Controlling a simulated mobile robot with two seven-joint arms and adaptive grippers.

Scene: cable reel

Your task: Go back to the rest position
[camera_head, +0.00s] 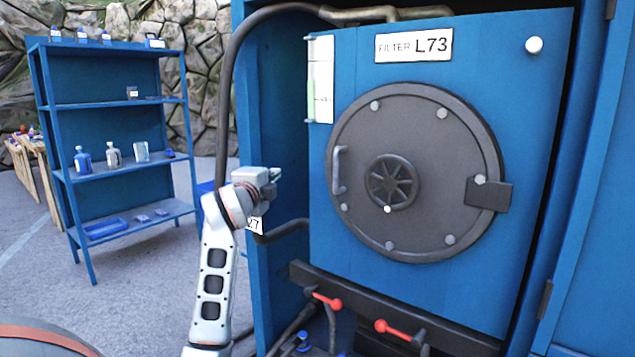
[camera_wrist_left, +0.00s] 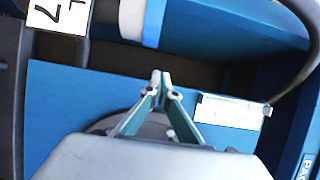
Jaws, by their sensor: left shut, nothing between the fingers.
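My left arm comes up from the bottom of the head view. Its gripper (camera_head: 274,181) is in front of the left edge of the blue filter cabinet (camera_head: 270,110), to the left of the round hatch. In the left wrist view the two fingers of the left gripper (camera_wrist_left: 160,78) meet at their tips, with nothing between them. Whether it touches the cabinet cannot be told. My right gripper is not in view.
The grey round hatch (camera_head: 430,125) has a handwheel (camera_head: 392,182) and a side handle (camera_head: 340,170). Red-handled valves (camera_head: 327,300) stick out below it. A blue shelf rack (camera_head: 110,105) with bottles stands at the left. The floor (camera_head: 140,280) between rack and cabinet is clear.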

